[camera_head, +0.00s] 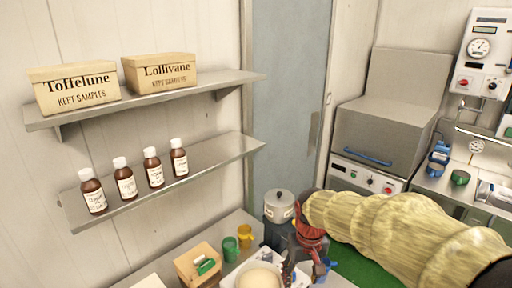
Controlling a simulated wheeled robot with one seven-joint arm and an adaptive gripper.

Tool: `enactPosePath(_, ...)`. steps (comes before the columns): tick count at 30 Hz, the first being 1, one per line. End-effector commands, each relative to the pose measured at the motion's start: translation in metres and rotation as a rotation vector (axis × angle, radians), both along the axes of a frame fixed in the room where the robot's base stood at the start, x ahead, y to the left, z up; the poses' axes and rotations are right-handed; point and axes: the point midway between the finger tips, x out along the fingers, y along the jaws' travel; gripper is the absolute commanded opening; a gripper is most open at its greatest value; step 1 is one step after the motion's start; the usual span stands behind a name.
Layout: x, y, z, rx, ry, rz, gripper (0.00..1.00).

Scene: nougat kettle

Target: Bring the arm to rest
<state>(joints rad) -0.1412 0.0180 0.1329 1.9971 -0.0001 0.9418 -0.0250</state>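My arm, in a pale yellow ribbed sleeve (385,228), reaches in from the lower right over the bench. My gripper (300,255) is at its left end, low in the picture, with dark and red parts pointing down. It is close to a white bowl or pan (260,277) with cream-coloured content. The fingertips are small and crowded by the things around them, so I cannot tell whether they are open or hold anything.
A grey lidded pot (279,206) stands just behind my gripper. Green (230,249) and yellow (245,235) cups and a wooden box (199,264) are to the left. Wall shelves hold several brown bottles (125,180) and two cartons (75,87). A steel machine (385,120) stands behind.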

Motion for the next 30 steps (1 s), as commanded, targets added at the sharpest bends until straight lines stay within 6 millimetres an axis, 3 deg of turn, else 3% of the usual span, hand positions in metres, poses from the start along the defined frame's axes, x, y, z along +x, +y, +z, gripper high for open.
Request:
enactPosePath(6,-0.060,-0.020,0.013,0.011,-0.073,-0.044,0.50)
enactPosePath(18,-0.153,-0.047,0.016,0.027,-0.230,-0.108,0.50)
enactPosePath(24,-0.183,-0.057,0.019,0.034,-0.332,-0.135,0.50)
enactPosePath(30,-0.190,-0.062,0.035,0.039,-0.425,-0.154,0.50)
